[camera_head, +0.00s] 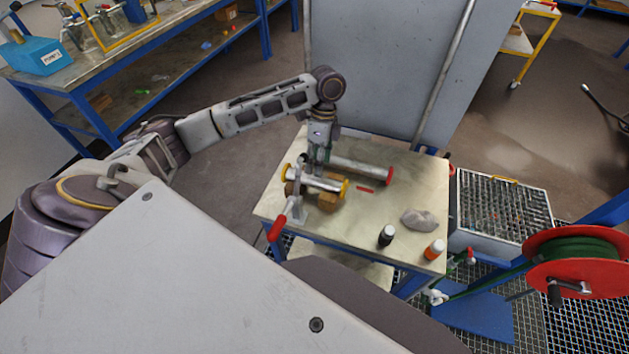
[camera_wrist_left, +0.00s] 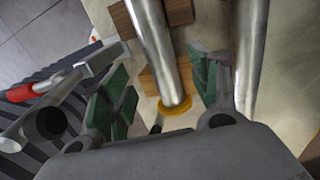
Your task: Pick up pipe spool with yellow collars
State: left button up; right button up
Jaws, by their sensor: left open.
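The pipe spool with yellow collars (camera_head: 326,184) lies on wooden blocks (camera_head: 327,201) on the work table. In the left wrist view its silver tube (camera_wrist_left: 155,42) runs between my fingers, with one yellow collar (camera_wrist_left: 175,107) near the palm. My left gripper (camera_head: 318,166) points down over the spool. Its green-padded fingers (camera_wrist_left: 160,88) are open, one on each side of the tube, with gaps showing. Whether the fingertips reach below the tube is unclear. My right gripper is not in view.
A second spool with a red collar (camera_head: 391,176) lies close behind. A clamp with a red handle (camera_head: 277,228) stands at the table's left edge.

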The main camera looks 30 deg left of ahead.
aim_at(314, 181)
pick_arm(q)
jog(key=shift+f, duration=0.35)
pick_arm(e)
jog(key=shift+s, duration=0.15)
pick_arm(q)
jog(key=shift+s, duration=0.1)
jog(key=shift+s+f, duration=0.1)
jog(key=shift+f, duration=0.35)
jog(key=x, duration=0.4)
jog(key=shift+a, duration=0.3)
jog(key=shift+f, duration=0.15)
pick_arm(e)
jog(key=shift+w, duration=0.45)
